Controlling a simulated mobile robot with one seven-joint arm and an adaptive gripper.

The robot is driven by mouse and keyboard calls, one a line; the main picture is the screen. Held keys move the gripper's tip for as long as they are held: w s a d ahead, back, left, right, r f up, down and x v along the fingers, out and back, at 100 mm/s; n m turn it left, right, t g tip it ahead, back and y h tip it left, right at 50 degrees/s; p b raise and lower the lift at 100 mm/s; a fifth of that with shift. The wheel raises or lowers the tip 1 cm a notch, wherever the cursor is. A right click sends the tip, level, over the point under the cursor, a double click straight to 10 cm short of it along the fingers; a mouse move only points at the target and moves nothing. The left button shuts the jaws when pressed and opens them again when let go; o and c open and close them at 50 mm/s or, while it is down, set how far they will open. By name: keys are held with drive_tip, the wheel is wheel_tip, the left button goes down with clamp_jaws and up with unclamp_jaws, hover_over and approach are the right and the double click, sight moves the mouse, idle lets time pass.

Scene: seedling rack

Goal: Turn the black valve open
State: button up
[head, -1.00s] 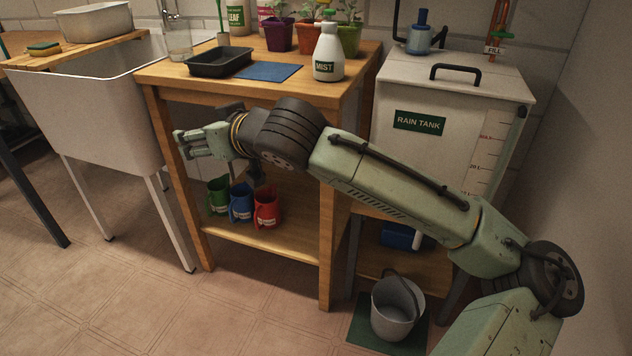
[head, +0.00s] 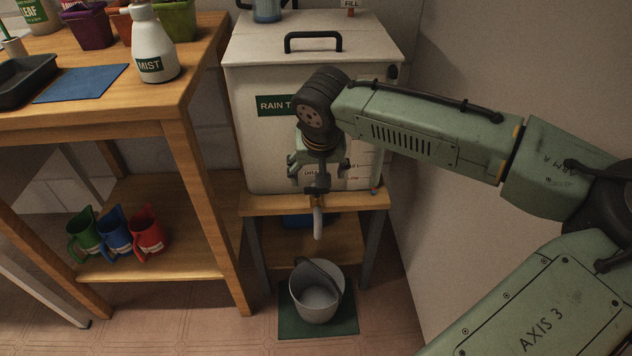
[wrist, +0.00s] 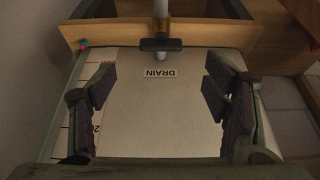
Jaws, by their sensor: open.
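The black valve (wrist: 160,45) is a short T-shaped handle on the drain tap, below the tank's front. In the wrist view it lies crosswise above the DRAIN label (wrist: 160,73), beyond my fingertips. In the head view the black valve (head: 317,188) shows just under my gripper, above the grey spout (head: 318,223). My gripper (head: 319,174) points down in front of the rain tank (head: 245,150). In the wrist view my gripper (wrist: 159,87) is open and empty, its dark pads wide apart on either side of the label. I see no contact with the valve.
A grey bucket (head: 318,299) stands on a green mat (head: 288,326) below the spout. The tank's wooden stand (head: 262,203) is close under my gripper. A wooden bench (head: 180,125) with mugs on its shelf is at left, a wall (head: 480,60) at right.

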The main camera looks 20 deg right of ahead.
sight(316, 190)
drive_tip(key=x, duration=0.7)
drive_tip(key=shift+w+f+b, duration=0.25)
drive_tip(key=shift+b, duration=0.15)
drive_tip(key=shift+c, duration=0.2)
drive_tip(key=c, duration=1.1)
